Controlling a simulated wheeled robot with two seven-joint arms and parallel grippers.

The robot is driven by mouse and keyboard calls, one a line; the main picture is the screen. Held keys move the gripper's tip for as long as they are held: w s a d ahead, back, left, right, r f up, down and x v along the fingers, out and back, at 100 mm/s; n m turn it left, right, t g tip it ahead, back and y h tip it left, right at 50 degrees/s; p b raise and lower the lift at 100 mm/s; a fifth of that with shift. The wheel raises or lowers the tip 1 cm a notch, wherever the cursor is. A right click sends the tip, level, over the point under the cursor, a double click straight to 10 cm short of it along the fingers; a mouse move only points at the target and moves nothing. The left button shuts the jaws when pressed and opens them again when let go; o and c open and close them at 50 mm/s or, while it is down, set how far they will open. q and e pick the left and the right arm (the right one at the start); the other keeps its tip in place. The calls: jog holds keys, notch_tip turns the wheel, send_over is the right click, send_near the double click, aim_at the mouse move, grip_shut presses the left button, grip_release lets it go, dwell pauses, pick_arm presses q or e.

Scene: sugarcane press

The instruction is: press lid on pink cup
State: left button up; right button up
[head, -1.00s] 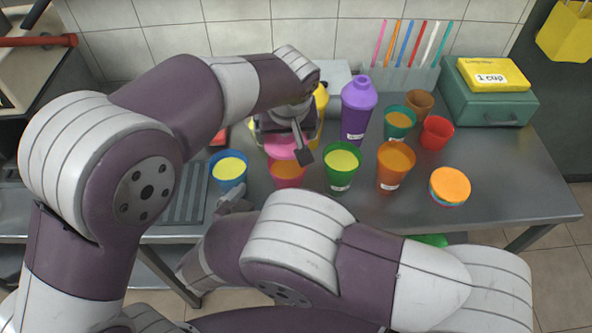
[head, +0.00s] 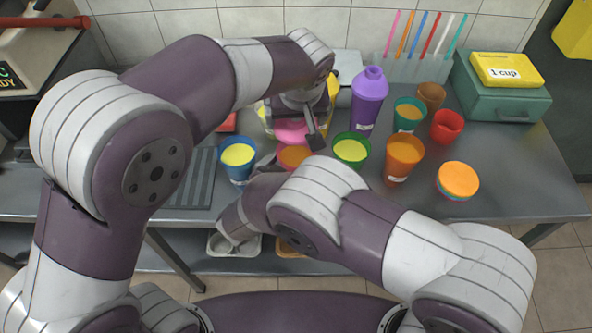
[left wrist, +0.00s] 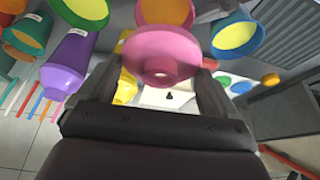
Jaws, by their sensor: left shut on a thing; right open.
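The pink lid (head: 290,133) is held in my left gripper (head: 301,122), which is shut on it. In the left wrist view the lid (left wrist: 160,52) shows a round rim and a small raised spout with a hole. The pink cup (head: 295,157), filled with orange, stands just in front of the lid in the head view. It also shows beyond the lid in the left wrist view (left wrist: 166,11); the two look apart. My right gripper (head: 268,163) is open beside the pink cup, at its left. My right arm hides the cup's lower part.
A blue cup (head: 238,156) stands left, and a green cup (head: 351,150) and an orange cup (head: 403,158) stand right. A purple shaker (head: 368,100) stands behind. More cups are at the right. The table's right side (head: 535,180) is clear.

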jog(key=shift+x, duration=1.5)
jog(key=c, duration=1.4)
pick_arm(q)
send_near(296, 144)
jog(key=shift+s+a+f, duration=0.2)
jog(key=shift+s+f, duration=0.1)
jog(key=shift+f, duration=0.1)
jog(key=shift+f, duration=0.1)
jog(key=shift+f, duration=0.75)
jog(key=shift+f, duration=0.75)
jog(key=o, duration=0.7)
jog(key=shift+c, duration=0.2)
jog(key=v, duration=1.2)
